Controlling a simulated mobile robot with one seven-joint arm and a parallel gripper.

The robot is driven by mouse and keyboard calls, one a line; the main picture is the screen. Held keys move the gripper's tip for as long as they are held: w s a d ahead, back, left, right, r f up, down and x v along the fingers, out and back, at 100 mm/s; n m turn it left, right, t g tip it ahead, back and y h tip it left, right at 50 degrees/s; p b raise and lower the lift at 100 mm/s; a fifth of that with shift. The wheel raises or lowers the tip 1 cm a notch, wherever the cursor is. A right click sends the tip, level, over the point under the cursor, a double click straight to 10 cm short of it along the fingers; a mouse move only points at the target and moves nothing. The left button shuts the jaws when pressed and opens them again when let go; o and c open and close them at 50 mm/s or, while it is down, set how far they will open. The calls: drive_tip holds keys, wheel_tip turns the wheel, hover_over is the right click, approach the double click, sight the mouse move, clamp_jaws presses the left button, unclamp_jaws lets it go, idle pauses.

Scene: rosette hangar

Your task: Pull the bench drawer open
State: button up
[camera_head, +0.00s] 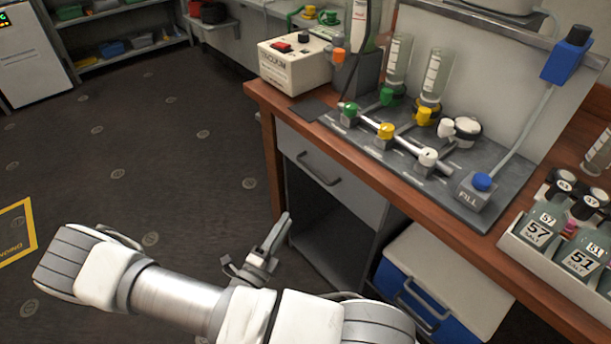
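The bench drawer (345,168) is a grey front under the wooden bench top, at the upper middle of the view. Its dark bar handle (318,169) runs across the front. The drawer front looks flush with the cabinet, so it appears closed. My gripper (283,222) is at the end of my white and metal arm, below and left of the handle and apart from it. Its dark fingers point up toward the bench. They overlap from this angle, so I cannot tell the gap between them. I see nothing held.
The bench top (408,192) carries a vacuum box (293,72), a valve manifold plate (440,165) and a rack of bottles (545,254). Below the drawer is an open shelf space (330,240). A blue and white cooler (440,285) stands right of it. The floor at left is clear.

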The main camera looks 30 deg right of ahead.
sight(314, 171)
drive_tip(key=b+x, duration=0.2)
drive_tip(key=x, duration=1.5)
drive_tip(key=shift+w+f+b, duration=0.1)
drive_tip(key=shift+w+b, duration=0.2)
drive_tip(key=shift+b, duration=0.1)
clamp_jaws()
idle(0.6)
